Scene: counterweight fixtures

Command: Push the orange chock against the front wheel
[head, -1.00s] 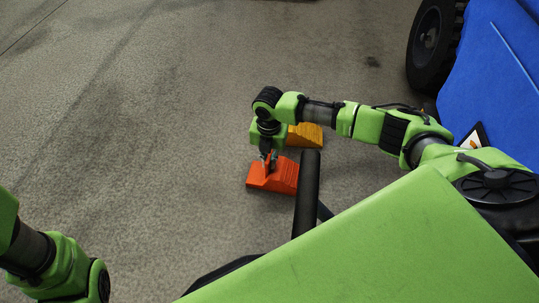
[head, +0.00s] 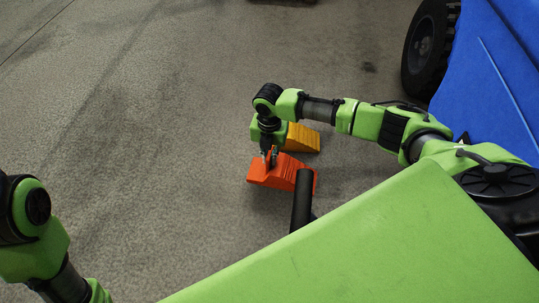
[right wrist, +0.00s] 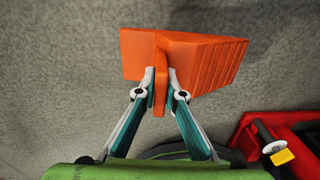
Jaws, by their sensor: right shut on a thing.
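The orange chock (head: 269,174) is a wedge with a ridged slope and an upright grip. My right gripper (head: 269,158) is shut on that grip from above. The right wrist view shows the chock (right wrist: 204,62) with its grip between the two fingertips (right wrist: 161,85). I cannot tell whether the chock touches the floor. A black wheel (head: 424,43) of the blue vehicle (head: 496,70) stands at the upper right, well apart from the chock. My left arm shows at the lower left, but its gripper is out of view.
A yellow-orange chock (head: 304,138) lies on the floor just beyond the held one. The concrete floor (head: 150,120) is open to the left and ahead. In the right wrist view a red item (right wrist: 285,130) shows at the lower right; I cannot tell what it is.

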